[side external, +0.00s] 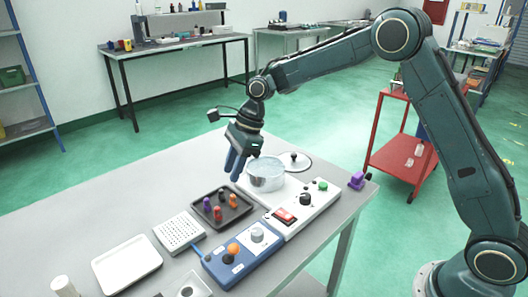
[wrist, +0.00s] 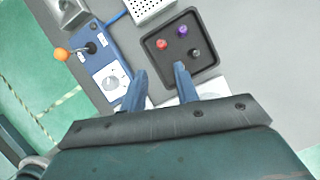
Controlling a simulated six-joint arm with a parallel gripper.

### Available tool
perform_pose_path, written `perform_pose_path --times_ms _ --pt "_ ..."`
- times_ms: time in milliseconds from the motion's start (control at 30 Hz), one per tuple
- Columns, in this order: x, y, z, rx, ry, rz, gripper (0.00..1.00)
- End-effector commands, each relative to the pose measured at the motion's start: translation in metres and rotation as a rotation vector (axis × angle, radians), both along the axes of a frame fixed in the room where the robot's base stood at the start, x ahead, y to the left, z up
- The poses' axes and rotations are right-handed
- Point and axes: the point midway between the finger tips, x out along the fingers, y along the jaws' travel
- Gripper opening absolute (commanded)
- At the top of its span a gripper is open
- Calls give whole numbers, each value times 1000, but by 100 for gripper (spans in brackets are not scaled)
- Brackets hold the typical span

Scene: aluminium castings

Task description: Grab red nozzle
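The red nozzle (side external: 217,213) stands in a dark square tray (side external: 240,217), at its front in the side view. In the wrist view the red nozzle (wrist: 161,44) is at the tray's left, with a purple nozzle (wrist: 182,31) and a black one (wrist: 195,53) beside it. An orange nozzle (side external: 233,200) stands at the tray's right in the side view; I cannot make it out in the wrist view. My gripper (side external: 233,174) is above the table, pointing down, apart from the nozzles. In the wrist view its blue fingers (wrist: 160,70) are spread with nothing held.
A blue control box (side external: 232,262) with an orange-knobbed lever, a white switch box (side external: 305,207) and a glass pot (side external: 266,176) stand close around the tray. A perforated white block (side external: 180,233) and a white tray (side external: 127,265) lie to the left.

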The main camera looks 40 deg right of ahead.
Motion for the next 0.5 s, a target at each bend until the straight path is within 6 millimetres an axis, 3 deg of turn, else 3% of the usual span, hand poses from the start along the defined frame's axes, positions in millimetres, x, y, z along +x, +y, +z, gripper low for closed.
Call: perform_pose_path --times_ms 500 --pt "7 25 -63 -1 3 2 30"
